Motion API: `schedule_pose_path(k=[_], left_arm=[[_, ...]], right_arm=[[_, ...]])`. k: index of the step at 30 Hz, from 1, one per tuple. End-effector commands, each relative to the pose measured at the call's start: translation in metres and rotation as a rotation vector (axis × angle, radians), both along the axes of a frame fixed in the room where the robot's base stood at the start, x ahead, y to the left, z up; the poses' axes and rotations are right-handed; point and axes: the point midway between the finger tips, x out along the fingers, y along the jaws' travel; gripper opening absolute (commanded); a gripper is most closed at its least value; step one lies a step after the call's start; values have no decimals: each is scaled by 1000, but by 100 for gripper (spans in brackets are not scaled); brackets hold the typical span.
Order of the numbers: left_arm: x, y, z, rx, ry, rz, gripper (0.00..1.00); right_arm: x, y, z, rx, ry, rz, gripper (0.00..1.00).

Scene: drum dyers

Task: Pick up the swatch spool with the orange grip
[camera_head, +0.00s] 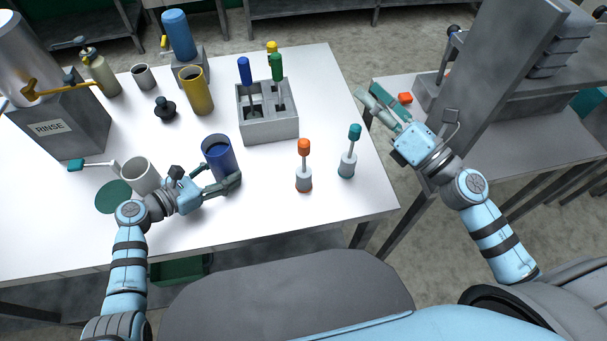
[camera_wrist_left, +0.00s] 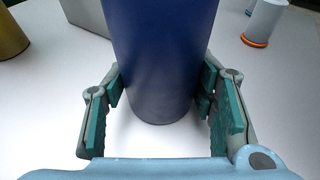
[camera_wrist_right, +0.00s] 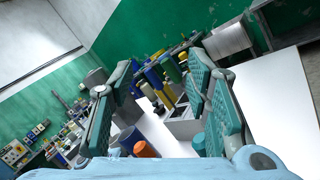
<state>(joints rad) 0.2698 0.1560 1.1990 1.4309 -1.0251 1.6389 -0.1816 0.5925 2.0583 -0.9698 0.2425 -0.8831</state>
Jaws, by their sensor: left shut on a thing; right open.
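The swatch spool with the orange grip (camera_head: 304,147) stands upright on the white table, right of the blue cup. Its orange grip (camera_wrist_right: 145,149) also shows low in the right wrist view, and its base (camera_wrist_left: 265,22) at the upper right of the left wrist view. A teal-gripped spool (camera_head: 348,152) stands just right of it. My left gripper (camera_head: 232,184) is shut on the dark blue cup (camera_head: 218,160), which also fills the middle of the left wrist view (camera_wrist_left: 158,60). My right gripper (camera_head: 380,108) is open and empty, off the table's right edge.
A grey rack (camera_head: 268,129) with blue- and green-gripped spools stands behind the orange one; a yellow grip shows behind it. A yellow cup (camera_head: 196,92), white cups and the RINSE box (camera_head: 70,135) stand left. A grey column (camera_head: 497,80) rises at right.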

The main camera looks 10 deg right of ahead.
Motion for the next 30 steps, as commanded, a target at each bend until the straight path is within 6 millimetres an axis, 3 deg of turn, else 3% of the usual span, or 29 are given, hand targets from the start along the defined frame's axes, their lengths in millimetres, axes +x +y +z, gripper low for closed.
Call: schedule_pose_path(k=[1, 3, 6, 9, 11, 18, 30], left_arm=[[-1, 1, -2, 3, 3, 1, 32], [-1, 1, -2, 3, 3, 1, 32], [-1, 1, -2, 3, 3, 1, 32], [-1, 1, -2, 3, 3, 2, 32], [-1, 1, -2, 3, 3, 2, 32], [-1, 1, -1, 2, 2, 1, 32], [0, 1, -1, 2, 2, 1, 32]], right_arm=[[-21, 23, 3, -124, -82, 42, 44], [-40, 33, -46, -286, -91, 42, 44], [-68, 46, -94, -467, -127, 63, 44], [-90, 56, -122, -583, -163, 85, 44], [-95, 61, -130, -621, -181, 91, 44], [-59, 94, -133, -639, -191, 94, 44], [-5, 128, -130, -638, -187, 93, 44]])
